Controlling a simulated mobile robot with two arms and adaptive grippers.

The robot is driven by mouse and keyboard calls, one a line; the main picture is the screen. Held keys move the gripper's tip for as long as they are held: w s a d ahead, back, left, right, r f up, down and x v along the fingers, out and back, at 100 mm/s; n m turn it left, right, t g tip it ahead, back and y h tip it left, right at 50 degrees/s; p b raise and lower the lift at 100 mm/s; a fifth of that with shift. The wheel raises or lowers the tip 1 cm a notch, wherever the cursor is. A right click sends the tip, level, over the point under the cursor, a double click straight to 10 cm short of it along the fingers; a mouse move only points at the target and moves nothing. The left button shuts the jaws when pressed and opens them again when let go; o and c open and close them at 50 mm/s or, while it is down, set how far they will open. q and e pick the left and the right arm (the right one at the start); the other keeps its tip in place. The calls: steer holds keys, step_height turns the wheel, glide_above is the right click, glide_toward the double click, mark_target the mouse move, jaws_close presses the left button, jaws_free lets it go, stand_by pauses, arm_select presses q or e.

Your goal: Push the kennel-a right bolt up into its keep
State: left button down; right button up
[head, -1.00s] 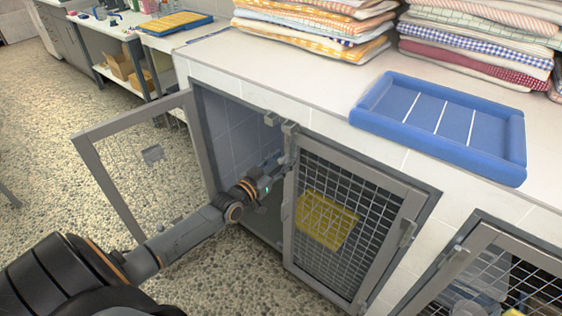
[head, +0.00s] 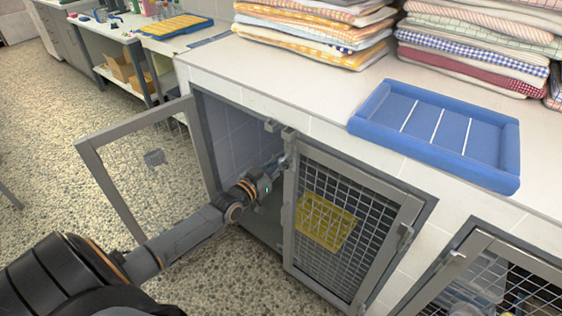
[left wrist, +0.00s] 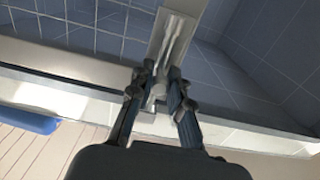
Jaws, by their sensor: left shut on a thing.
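My left gripper (head: 281,161) is at the upper free edge of the right door, on the side by the opening. In the left wrist view its two fingers (left wrist: 158,88) are closed around a small grey metal part, the right bolt (left wrist: 157,94). A pale metal strip runs beyond the fingers. A small grey bracket (head: 271,125) on the top frame looks like a keep. Whether the bolt sits in it cannot be told. My right gripper is not in view.
A white counter (head: 300,95) runs above the kennel, with a blue bed (head: 437,130) and stacked towels (head: 315,30). A yellow thing (head: 325,222) shows behind the right door's mesh. Another mesh-door kennel (head: 490,270) is at the lower right. Speckled floor is clear at left.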

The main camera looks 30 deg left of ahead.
arm_select(q)
steer(key=shift+r, duration=0.85)
steer(key=shift+w+f, duration=0.1)
steer(key=c, duration=1.2)
jaws_free()
steer(key=shift+s+f, duration=0.1)
steer(key=shift+s, duration=0.1)
steer(key=shift+s, duration=0.3)
steer(key=s, duration=0.7)
steer(key=s+a, duration=0.1)
steer(key=s, duration=0.3)
